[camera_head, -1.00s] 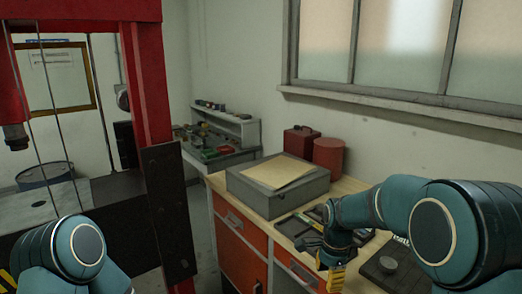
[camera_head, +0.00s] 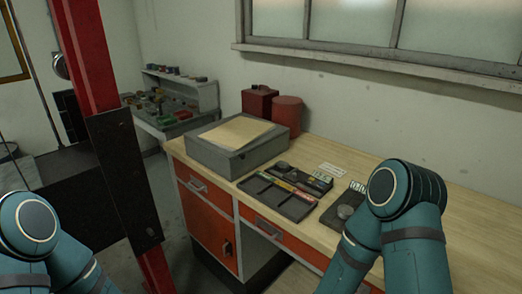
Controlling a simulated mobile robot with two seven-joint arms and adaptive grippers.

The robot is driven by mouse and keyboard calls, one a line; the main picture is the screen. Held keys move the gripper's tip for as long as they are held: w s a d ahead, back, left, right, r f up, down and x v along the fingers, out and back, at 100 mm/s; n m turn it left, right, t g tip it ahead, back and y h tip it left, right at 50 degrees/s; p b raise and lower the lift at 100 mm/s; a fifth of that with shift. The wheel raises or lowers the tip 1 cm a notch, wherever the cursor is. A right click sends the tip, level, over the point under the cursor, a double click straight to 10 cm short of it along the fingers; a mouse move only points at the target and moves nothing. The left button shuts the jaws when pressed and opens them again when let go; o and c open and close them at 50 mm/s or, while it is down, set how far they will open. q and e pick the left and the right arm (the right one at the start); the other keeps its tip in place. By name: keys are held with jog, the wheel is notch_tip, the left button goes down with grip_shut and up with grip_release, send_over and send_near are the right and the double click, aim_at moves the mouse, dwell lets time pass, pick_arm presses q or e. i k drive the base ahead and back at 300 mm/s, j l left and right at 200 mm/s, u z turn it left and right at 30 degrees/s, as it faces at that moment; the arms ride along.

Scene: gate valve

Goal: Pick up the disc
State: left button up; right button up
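My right arm stands just right of the plate and covers part of that side. My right gripper is below the lower edge of the view. My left arm shows at the lower left, and its gripper is out of view.
A dark tray (camera_head: 262,203) with small tools lies left of the plate. A grey box (camera_head: 238,163) with a board on top, a red can (camera_head: 258,102) and a red cylinder (camera_head: 287,113) stand behind. A red frame post (camera_head: 82,50) rises at left.

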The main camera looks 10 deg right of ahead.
aim_at(282, 165)
jog(key=l+z, duration=0.6)
jog(key=z, duration=0.15)
